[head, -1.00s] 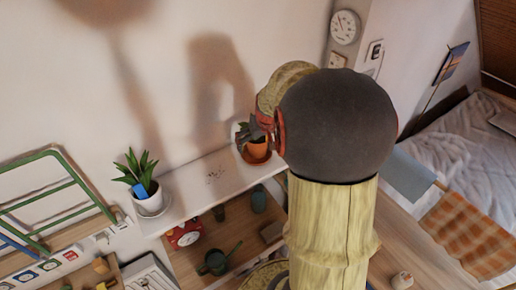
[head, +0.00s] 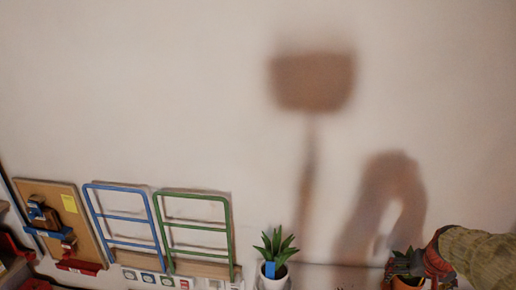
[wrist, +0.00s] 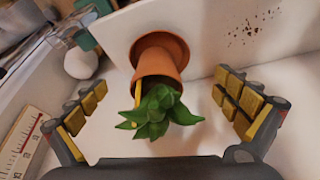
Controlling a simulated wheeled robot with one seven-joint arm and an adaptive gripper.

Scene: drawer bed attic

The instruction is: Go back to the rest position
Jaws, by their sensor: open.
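My gripper (head: 436,262) is at the lower right of the head view, beside a small plant in an orange pot (head: 408,282). In the wrist view my gripper (wrist: 160,90) is open, with its padded fingers spread apart on the left and right. The orange pot (wrist: 160,65) and its green leaves (wrist: 158,110) show between the fingers, with clear gaps on both sides. The pot stands on an orange saucer on a white shelf (wrist: 220,35). In the head view the lower part of the pot is cut off.
A plant in a white pot (head: 273,282) with a blue tag stands left of my gripper. A blue rack (head: 125,218), a green rack (head: 197,222) and a board (head: 58,225) lean at the wall. Dark specks (wrist: 247,28) lie on the shelf.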

